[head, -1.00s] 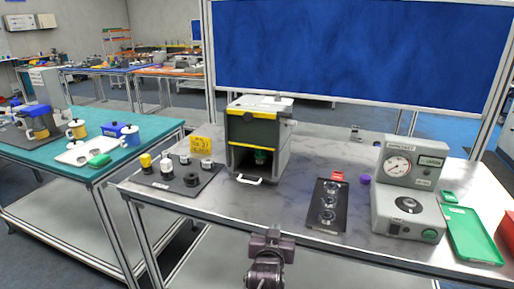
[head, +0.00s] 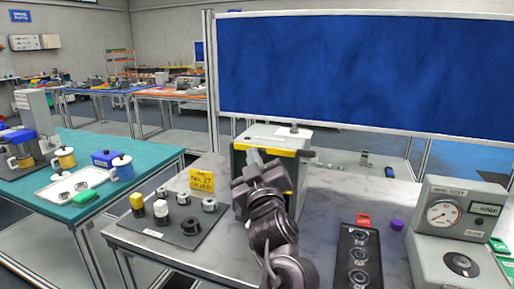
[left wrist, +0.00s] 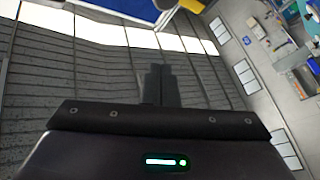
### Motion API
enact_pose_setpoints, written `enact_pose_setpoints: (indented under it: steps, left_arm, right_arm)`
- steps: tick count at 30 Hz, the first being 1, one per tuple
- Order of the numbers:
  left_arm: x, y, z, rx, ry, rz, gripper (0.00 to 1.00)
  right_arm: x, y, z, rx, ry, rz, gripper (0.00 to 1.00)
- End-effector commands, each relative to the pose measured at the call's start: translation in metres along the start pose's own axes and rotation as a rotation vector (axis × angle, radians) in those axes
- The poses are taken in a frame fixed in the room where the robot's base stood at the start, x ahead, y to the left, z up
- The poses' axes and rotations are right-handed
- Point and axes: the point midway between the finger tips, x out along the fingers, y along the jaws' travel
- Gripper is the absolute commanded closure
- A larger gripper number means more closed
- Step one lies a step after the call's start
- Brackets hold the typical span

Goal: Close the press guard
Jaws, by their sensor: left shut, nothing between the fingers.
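The press (head: 303,168) is a grey box with a yellow band along its upper front edge, on the marbled table in the head view. My left gripper (head: 255,158) is raised in front of it and overlaps its upper front in the picture; I cannot tell whether they touch. My arm hides most of the press front, so the guard, its handle and the opening cannot be made out now. In the left wrist view the dark fingers of my left gripper (left wrist: 158,85) are together and empty. My right gripper is not in view.
A dark mat (head: 169,244) with several small black, white and yellow parts lies left of the press, by a yellow sign (head: 202,180). A black fixture tray (head: 358,258) and a gauge unit (head: 450,225) stand to the right. Bare tabletop shows between press and tray.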

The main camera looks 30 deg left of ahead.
Motion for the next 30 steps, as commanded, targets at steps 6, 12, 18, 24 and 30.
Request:
enact_pose_setpoints:
  steps: [6, 12, 18, 24, 30]
  left_arm:
    - [0.050, 0.001, -0.004, 0.007, 0.003, -0.001, 1.00]
    - [0.079, 0.001, 0.007, 0.006, -0.006, 0.000, 1.00]
    - [0.069, 0.000, 0.031, 0.003, -0.003, 0.000, 1.00]
    - [0.066, 0.000, 0.039, 0.002, -0.002, 0.000, 1.00]
    - [0.065, 0.000, 0.039, 0.001, -0.002, 0.000, 1.00]
  right_arm:
    - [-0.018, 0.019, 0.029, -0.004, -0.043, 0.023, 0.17]
    - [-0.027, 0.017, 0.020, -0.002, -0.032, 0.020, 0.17]
    - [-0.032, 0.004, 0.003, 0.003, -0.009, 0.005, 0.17]
    - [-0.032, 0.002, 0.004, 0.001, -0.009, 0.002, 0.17]
    - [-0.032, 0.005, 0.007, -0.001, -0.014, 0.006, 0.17]
